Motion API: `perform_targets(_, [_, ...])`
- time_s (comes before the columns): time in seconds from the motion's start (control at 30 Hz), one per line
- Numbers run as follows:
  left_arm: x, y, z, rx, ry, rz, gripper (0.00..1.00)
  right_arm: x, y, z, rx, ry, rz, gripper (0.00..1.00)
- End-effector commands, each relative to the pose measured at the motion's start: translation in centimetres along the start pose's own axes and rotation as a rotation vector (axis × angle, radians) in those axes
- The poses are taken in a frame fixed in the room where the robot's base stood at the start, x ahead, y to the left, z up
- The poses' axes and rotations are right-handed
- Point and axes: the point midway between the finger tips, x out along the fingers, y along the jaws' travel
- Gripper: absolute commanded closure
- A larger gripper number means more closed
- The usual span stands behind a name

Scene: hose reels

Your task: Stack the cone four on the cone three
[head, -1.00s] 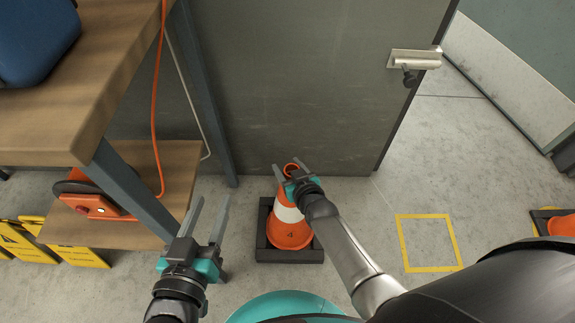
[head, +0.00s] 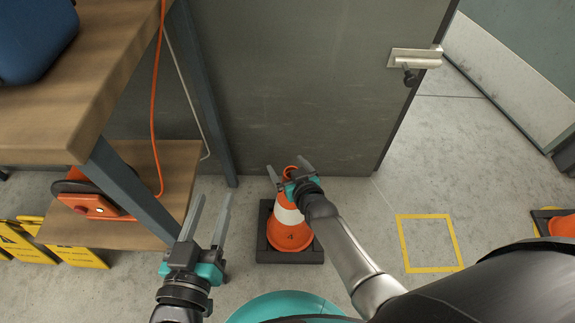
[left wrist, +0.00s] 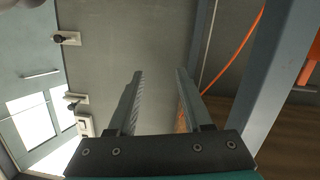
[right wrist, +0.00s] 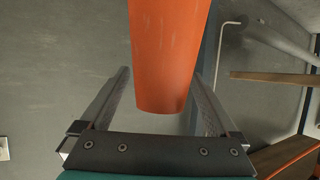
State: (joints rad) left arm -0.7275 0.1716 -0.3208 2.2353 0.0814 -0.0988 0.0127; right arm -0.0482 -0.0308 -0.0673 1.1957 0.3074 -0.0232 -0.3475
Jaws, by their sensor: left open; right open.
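My left gripper (head: 212,212) is open and empty, left of the cone. Another orange cone (head: 563,225) is cut off at the right edge; its number is not visible.
A grey door panel (head: 310,90) stands behind the cone. A wooden bench (head: 100,90) with a lower shelf (head: 165,165) holding an orange hose reel (head: 95,205) is at left. Yellow signs (head: 30,240) stand at far left. An empty yellow floor square (head: 429,243) lies to the right.

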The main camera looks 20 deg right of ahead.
Motion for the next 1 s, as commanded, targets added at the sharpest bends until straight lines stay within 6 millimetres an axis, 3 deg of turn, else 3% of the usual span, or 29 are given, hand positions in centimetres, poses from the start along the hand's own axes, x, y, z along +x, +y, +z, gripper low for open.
perform_targets(0.37, [0.1, -0.2, 0.0, 0.008, -0.027, -0.006, 0.5, -0.4, 0.0, 0.5, 0.0, -0.012, -0.001, 0.05])
perform_targets(1.0, [-0.7, -3.5, 1.4, 0.066, -0.381, -0.091, 0.5, -3.7, 0.0, 0.2, -0.001, -0.007, -0.001, 0.05])
